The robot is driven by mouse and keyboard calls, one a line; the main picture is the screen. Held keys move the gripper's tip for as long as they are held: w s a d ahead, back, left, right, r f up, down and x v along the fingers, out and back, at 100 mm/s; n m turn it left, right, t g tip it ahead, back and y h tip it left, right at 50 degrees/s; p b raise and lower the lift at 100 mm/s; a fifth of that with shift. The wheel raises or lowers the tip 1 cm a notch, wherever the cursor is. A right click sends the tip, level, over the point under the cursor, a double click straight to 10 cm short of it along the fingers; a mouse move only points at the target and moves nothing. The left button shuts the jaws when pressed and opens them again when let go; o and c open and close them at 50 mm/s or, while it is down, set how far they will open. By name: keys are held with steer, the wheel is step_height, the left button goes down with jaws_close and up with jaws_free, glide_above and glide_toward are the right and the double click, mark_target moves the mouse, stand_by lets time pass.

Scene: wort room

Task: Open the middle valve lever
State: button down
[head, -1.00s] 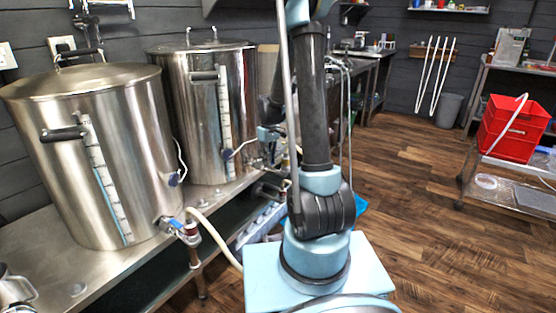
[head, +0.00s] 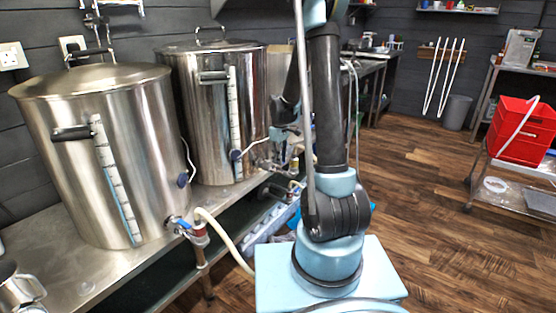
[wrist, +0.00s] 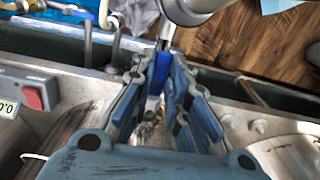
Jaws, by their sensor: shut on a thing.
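The middle kettle (head: 208,120) is a tall steel pot on the bench. Its valve (head: 268,162) sits low on its right side and is partly hidden by my arm. My gripper (head: 283,135) is beside this valve. In the wrist view, my gripper (wrist: 158,72) has its two fingers on either side of a blue lever (wrist: 156,86) and is shut on it. The lever's far end and the valve body are partly hidden by the fingers. The lever's exact angle is hard to tell.
The front kettle (head: 100,160) has its own blue-handled valve (head: 180,225) with a pale hose (head: 225,240). A steel jug (head: 18,290) stands at the bench's near left. A red crate (head: 522,130) sits on a rack at right. The wooden floor (head: 420,200) between is clear.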

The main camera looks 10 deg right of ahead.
steer(key=c, duration=1.6)
jaws_free()
steer(key=shift+w, duration=0.25)
steer(key=shift+o, duration=0.2)
steer(key=shift+s+r, duration=0.1)
steer(key=shift+r, duration=0.05)
step_height(320, 180, up, 12)
steer(key=shift+f, duration=0.2)
steer(key=shift+f, duration=5.95)
